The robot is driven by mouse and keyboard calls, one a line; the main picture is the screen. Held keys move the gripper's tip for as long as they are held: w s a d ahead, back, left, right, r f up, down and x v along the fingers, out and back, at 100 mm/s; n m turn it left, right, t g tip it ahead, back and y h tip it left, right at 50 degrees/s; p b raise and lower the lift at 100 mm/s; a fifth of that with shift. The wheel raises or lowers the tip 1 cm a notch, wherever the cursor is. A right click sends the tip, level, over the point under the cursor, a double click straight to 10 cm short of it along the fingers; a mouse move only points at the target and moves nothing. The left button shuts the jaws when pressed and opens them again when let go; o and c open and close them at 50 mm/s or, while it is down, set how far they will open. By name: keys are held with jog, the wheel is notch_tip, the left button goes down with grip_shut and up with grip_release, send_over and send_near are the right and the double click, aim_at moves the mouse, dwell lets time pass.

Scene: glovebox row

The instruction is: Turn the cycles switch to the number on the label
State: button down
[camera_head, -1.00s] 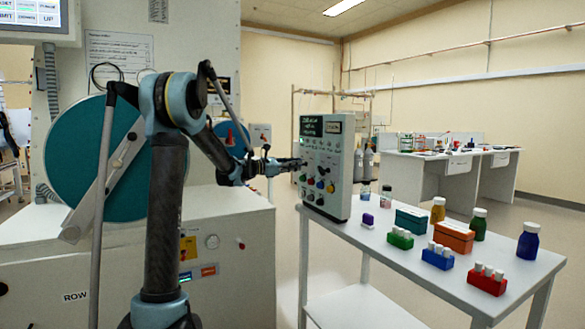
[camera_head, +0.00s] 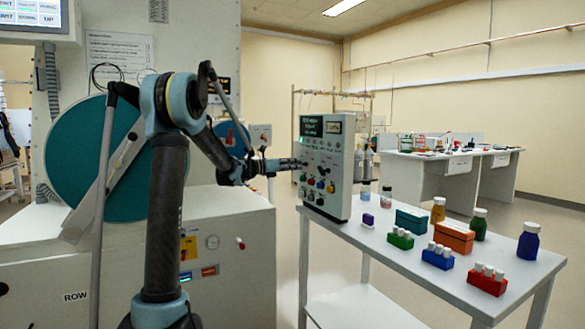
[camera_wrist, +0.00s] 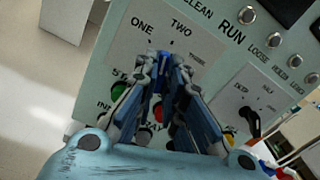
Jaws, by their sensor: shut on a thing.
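The pale green control panel (camera_head: 338,190) stands upright at the near left corner of the white table. In the wrist view its face (camera_wrist: 95,100) fills most of the picture, tilted. My gripper (camera_wrist: 168,62) is shut at a switch on a plate (camera_wrist: 135,50) marked ONE, TWO and a third word, likely THREE. The fingers hide the knob, so I cannot tell where it points. In the head view my gripper (camera_head: 298,163) reaches the panel's face from the left. The panel's dark display (camera_head: 311,126) and a small tag (camera_head: 333,127) are too small to read.
A second black switch (camera_wrist: 250,118) sits right of my fingers, with a green button (camera_wrist: 118,92) to their left. Bottles, a blue rack (camera_head: 438,258) and a red rack (camera_head: 487,280) stand on the white table (camera_head: 400,275). A large machine with a teal disc (camera_head: 75,160) is left.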

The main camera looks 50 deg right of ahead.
jog(key=shift+w+r, duration=0.1)
jog(key=shift+w, duration=0.15)
jog(key=c, duration=1.7)
grip_release()
jog(key=shift+s, duration=0.1)
jog(key=v, duration=1.2)
